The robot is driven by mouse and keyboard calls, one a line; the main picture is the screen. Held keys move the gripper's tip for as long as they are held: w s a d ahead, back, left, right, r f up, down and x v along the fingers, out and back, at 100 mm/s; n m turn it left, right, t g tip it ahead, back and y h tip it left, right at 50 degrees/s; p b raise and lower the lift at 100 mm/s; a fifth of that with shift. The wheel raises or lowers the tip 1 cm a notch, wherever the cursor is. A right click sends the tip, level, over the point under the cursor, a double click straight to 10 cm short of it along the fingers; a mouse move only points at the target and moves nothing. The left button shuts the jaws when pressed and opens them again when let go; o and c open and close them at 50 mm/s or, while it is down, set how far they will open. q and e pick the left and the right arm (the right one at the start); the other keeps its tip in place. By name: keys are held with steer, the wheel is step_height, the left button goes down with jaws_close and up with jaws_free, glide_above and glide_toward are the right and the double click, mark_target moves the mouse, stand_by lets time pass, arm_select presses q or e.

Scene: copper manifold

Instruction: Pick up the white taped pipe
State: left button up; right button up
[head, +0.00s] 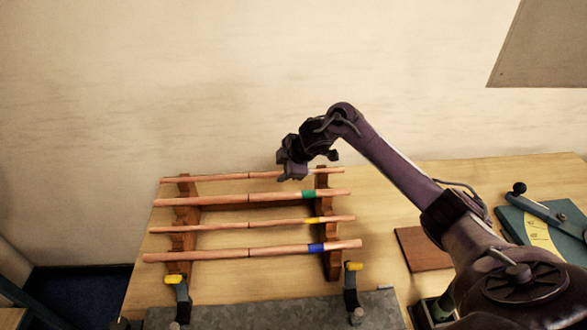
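The white taped pipe (222,177) is the rearmost of the copper pipes lying across the wooden rack. A pale band that looks like its white tape (313,171) shows near its right end, partly hidden by my gripper. My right gripper (308,166) is at the rear right of the rack, over this pipe's right part. Its fingers look spread apart. The pipe appears to rest on the rack, and I cannot tell whether a finger touches it. My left gripper is out of view.
Pipes with green (308,195), yellow (312,220) and blue (316,247) tape lie in front on the rack (331,262). Two yellow-tipped clamps (351,285) stand at the grey slab (265,314). A brown board (423,249) and a teal tool (548,212) lie right.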

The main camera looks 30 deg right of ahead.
steer(key=shift+x, duration=1.1)
steer(key=shift+r, duration=0.15)
steer(key=shift+c, duration=0.3)
jaws_close()
